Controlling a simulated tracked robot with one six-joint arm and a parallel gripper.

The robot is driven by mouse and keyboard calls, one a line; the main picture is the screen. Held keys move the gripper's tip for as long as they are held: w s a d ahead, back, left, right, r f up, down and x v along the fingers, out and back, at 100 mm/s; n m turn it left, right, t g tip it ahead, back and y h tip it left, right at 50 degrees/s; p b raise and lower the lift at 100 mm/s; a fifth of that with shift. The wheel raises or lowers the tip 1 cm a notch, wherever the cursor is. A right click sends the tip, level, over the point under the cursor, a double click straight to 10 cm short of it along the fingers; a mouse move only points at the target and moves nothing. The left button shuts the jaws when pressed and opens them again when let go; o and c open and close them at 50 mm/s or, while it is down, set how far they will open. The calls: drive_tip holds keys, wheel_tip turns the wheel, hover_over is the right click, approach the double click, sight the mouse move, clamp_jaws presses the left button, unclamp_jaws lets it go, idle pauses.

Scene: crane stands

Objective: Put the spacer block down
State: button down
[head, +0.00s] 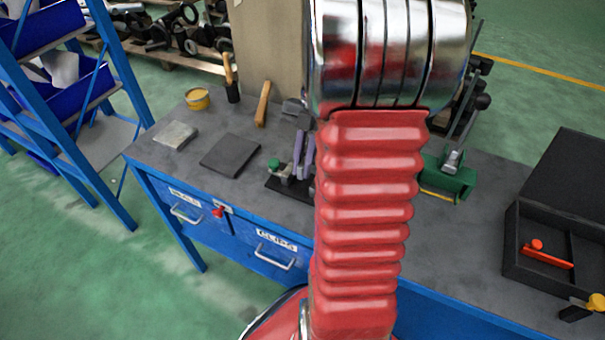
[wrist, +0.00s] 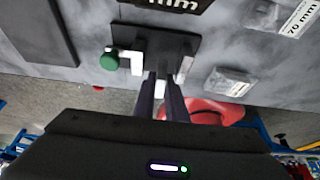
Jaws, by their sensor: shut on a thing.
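My gripper (head: 304,156) points down at the bench, its two purple fingers over a dark fixture plate (wrist: 188,46). In the wrist view the fingers (wrist: 161,92) are closed together around a narrow pale piece, taken to be the spacer block (wrist: 161,88); only a sliver of it shows. Its underside is hidden, so I cannot tell whether it touches the plate. A white bracket with a green knob (wrist: 109,61) stands on the plate, just left of the fingers.
A dark flat plate (head: 230,154) and a pale block (head: 175,135) lie left on the bench. A labelled grey block (wrist: 229,82) lies right of the fixture. A green vise-like tool (head: 447,178) and an open black case (head: 555,262) are farther right. My red arm hides the bench's middle.

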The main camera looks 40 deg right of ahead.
drive_tip(key=shift+f, duration=0.1)
drive_tip(key=shift+f, duration=1.8)
drive_tip(key=c, duration=2.1)
unclamp_jaws()
drive_tip(key=v, duration=1.2)
